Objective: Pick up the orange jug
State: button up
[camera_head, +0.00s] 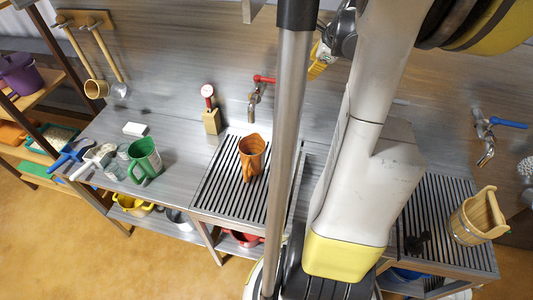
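The orange jug (251,156) stands on the left slatted drain rack (217,189), below and in front of a tap with a red handle (262,79). Its open top faces up towards the camera, and its handle is on the near side. Nothing is touching it except the rack. My arm's white links and a grey pole fill the middle right, with the pole just to the right of the jug.
A green jug (146,160), clear glasses and hand tools stand on the counter at left. A red-topped item (210,110) stands behind the rack. A wooden bucket (477,217) is on the right rack. Bowls sit on the lower shelf. The floor at front left is clear.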

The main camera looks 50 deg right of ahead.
aim_at(252, 148)
jog(key=z, duration=1.1)
